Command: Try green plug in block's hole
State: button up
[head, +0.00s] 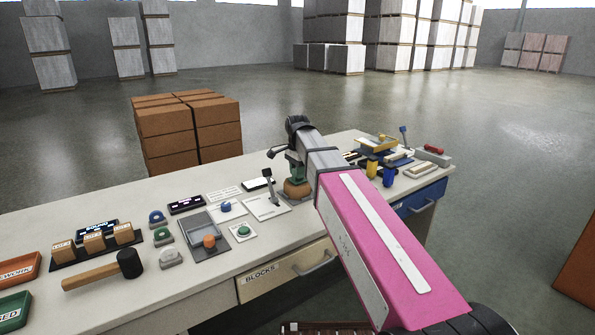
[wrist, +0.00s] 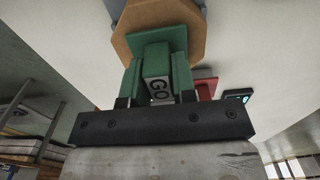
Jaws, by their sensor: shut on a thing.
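My gripper (wrist: 157,84) is shut on the green plug (wrist: 160,44), gripping its upright handle, which has a white "GO" label. The plug's wide green plate lies right at the face of the brown, many-sided block (wrist: 190,17). I cannot tell whether the plug's lower end is in the block's hole, because the plate and gripper hide it. In the head view, the block (head: 297,189) sits on the bench just below my gripper, and a bit of the green plug shows above it.
A lever switch (head: 268,200) stands just left of the block. Buttons, a panel with an orange knob (head: 209,241), a mallet (head: 105,270) and small "LOT" boxes lie further left on the bench (head: 180,285). Blue and yellow fixtures (head: 382,160) stand to the right.

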jog(key=shift+f, duration=0.35)
dwell(1.1)
jog(key=shift+r, duration=4.05)
